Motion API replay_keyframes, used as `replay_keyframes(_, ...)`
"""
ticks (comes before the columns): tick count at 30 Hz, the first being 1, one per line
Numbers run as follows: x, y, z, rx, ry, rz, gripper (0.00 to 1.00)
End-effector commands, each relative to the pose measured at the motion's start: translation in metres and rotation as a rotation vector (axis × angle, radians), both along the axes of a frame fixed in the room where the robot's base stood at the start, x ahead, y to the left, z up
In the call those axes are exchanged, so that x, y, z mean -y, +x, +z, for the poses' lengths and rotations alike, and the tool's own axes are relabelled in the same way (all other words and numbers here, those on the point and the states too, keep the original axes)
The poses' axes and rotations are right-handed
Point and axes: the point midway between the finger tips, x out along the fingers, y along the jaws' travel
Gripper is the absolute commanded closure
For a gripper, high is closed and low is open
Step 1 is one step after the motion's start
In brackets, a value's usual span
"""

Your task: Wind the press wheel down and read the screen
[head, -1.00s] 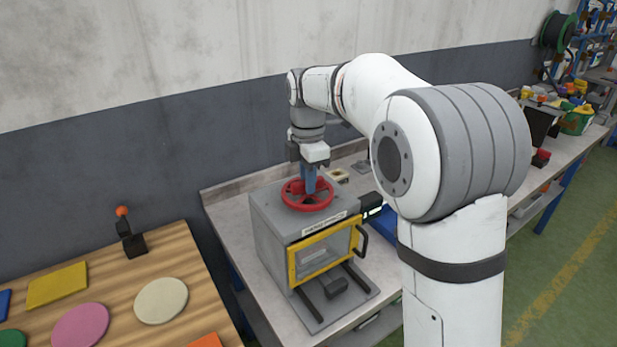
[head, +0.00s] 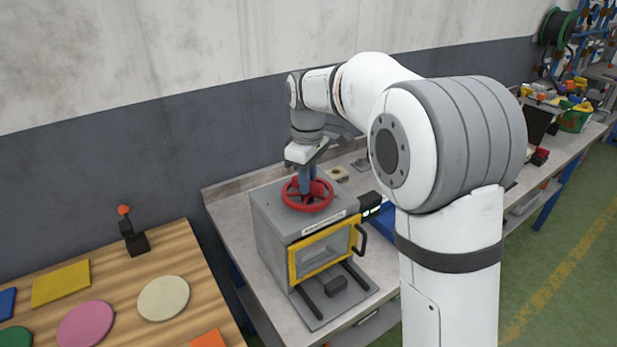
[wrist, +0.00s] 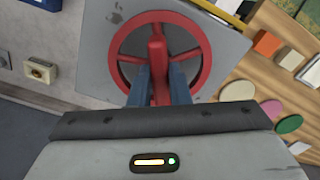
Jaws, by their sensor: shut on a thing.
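The red press wheel (head: 308,205) lies flat on top of the grey press box (head: 268,230). It also shows in the wrist view (wrist: 198,38), with its red upright handle between my blue fingers. My gripper (head: 307,180) points down over the wheel and is shut on that handle. The press has a yellow-framed window door (head: 291,262) with a dark handle, closed at the front. A small screen (head: 372,211) sticks out at the press's right side, partly lit; its reading is too small to make out.
A wooden board (head: 110,264) with coloured flat shapes and a small orange-knobbed lever (head: 127,228) is at the left. A blue tray (head: 383,222) stands right of the press, partly hidden by my arm. A beige button box (head: 338,174) sits behind the press.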

Motion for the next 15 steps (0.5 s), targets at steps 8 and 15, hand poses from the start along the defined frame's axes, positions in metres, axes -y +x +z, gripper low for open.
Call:
replay_keyframes(8,-0.0005,0.0018,0.0035,0.009,0.003,-0.263,1.00)
replay_keyframes(15,-0.0006,0.0020,0.0038,0.010,0.005,-0.491,1.00)
